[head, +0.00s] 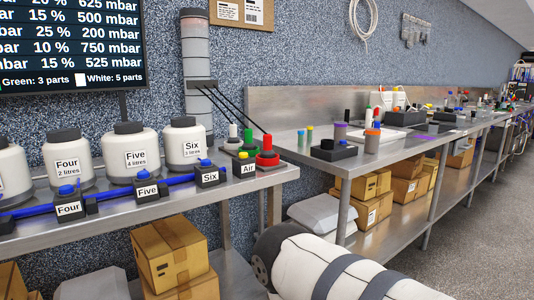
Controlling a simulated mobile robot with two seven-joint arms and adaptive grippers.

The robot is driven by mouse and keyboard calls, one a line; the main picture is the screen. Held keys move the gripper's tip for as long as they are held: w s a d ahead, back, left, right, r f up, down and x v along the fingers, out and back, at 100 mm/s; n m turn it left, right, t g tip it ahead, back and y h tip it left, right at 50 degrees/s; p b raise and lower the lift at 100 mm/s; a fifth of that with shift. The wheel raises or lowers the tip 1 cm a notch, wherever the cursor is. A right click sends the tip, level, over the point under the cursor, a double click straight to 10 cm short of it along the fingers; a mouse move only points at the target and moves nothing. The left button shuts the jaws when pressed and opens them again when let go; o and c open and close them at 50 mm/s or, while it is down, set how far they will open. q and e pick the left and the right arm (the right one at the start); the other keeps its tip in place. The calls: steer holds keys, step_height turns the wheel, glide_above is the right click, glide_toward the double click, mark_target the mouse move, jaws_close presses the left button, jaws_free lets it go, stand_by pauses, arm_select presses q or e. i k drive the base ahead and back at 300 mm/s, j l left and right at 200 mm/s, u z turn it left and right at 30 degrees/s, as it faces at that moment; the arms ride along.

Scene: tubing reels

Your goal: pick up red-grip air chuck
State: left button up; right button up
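The red-grip air chuck (267,143) stands upright at the right end of the left bench, by the block labelled Air (249,168). A black hose runs from it up left to the grey column. A green-grip chuck (248,136) and a white-grip chuck (233,131) stand just left of it, also on black hoses. The red one has a wider red and dark base under it. Neither of my grippers is in view, and nothing touches the chucks.
White bottles, including one labelled Six (186,141), and blue valves stand on the left bench (150,222). The grey column (195,60) rises behind it. A second steel bench (300,150) runs away right. Cardboard boxes (172,255) sit below.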

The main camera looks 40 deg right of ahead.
mark_target(267, 152)
steer(key=i+l+z, duration=0.15)
steer(key=i+l, duration=0.15)
steer(key=l, duration=0.25)
steer(key=i+l+z, duration=0.2)
steer(key=l, duration=0.3)
steer(key=i+l+z, duration=0.15)
steer(key=i+l, duration=0.3)
